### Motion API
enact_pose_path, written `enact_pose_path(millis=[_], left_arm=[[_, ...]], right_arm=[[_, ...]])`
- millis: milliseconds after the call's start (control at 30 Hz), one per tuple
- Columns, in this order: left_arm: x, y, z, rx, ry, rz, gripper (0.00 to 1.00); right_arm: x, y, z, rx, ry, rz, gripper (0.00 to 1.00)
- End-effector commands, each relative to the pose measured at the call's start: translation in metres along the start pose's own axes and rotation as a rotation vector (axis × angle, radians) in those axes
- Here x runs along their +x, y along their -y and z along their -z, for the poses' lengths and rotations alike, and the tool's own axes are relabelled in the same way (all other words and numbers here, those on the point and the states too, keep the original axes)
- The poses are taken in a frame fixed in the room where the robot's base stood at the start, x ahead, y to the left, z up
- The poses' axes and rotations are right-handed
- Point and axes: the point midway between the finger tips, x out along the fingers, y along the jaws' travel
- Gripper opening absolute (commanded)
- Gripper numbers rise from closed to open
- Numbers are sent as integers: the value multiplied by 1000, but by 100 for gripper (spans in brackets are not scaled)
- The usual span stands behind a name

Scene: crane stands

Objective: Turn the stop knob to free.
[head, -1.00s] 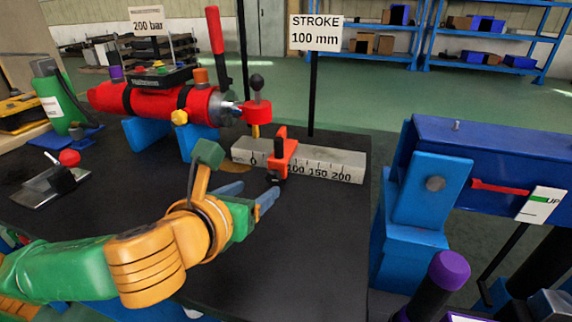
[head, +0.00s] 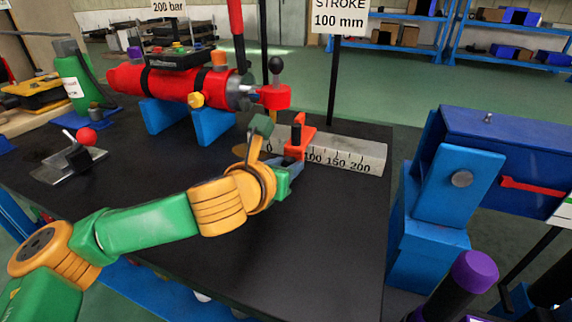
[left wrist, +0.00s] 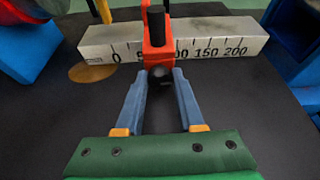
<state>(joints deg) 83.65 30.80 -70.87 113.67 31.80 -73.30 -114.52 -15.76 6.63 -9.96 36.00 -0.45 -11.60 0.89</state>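The red-orange stop (head: 300,136) stands on the pale scale bar (head: 345,155), its body covering part of the marks between 50 and 100. The black stop knob (head: 292,152) is on its near side. In the left wrist view the knob (left wrist: 162,76) lies between the blue fingertips of my left gripper (left wrist: 161,88), and the stop (left wrist: 157,45) rises behind it. The fingers are apart, with the knob at their tips; I cannot tell whether they touch it. In the head view my left gripper (head: 283,168) reaches it from the near left. My right gripper is not in view.
A red cylinder (head: 175,85) on blue supports stands behind left, its rod end (head: 275,95) near the bar. A "STROKE 100 mm" sign (head: 340,14) stands behind. A blue stand (head: 455,180) is on the right. The black tabletop (head: 310,240) in front is clear.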

Motion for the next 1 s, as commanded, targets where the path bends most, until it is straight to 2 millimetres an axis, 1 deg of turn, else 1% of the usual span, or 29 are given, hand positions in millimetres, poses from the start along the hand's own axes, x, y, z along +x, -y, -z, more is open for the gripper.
enact_pose_path(millis=[33,67,267,467,633,867,1000], left_arm=[[0,0,0,0,0,0,7],[0,0,0,0,0,0,0],[0,0,-1,-6,0,2,0],[-2,-1,-3,-64,-1,26,0],[-2,-2,-3,-169,-3,69,0],[-2,-4,-2,-330,-3,136,0],[-1,-4,-1,-416,-2,171,0]], right_arm=[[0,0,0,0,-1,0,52],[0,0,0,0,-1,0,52],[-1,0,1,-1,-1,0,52],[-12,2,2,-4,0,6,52],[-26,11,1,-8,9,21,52],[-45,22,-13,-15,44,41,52],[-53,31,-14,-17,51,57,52]])
